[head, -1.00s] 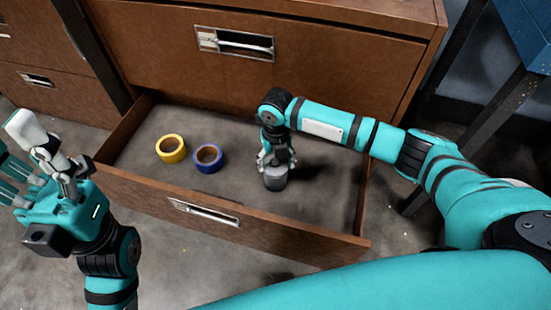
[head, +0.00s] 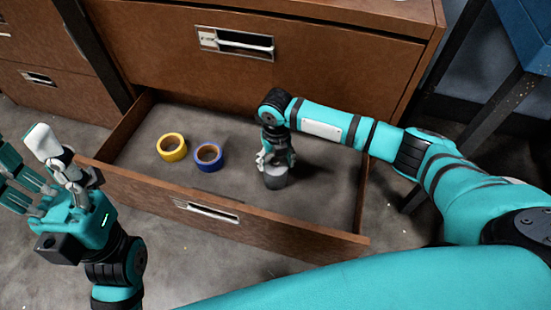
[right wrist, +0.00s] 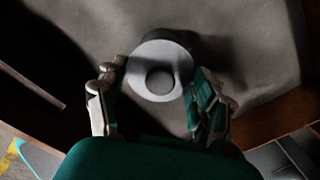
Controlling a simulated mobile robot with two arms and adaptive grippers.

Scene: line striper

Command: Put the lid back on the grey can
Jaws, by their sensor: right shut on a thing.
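The grey can (head: 275,182) stands upright on the floor of the open drawer, right of the tape rolls. My right gripper (head: 276,162) points down over it, its fingers at the can's top. In the right wrist view the lid (right wrist: 139,84) shows as a pale grey disc with a round raised middle, between the two fingers of my right gripper (right wrist: 160,80), which is shut on it. I cannot tell whether the lid sits fully on the can. My left gripper (head: 22,165) is open and empty, outside the drawer at the left.
A yellow tape roll (head: 163,153) and a blue tape roll (head: 199,161) lie on the drawer floor at the left. The drawer's front wall (head: 150,195) is on the near side. The closed drawer above has a metal handle (head: 236,42). The drawer floor between the rolls and the can is clear.

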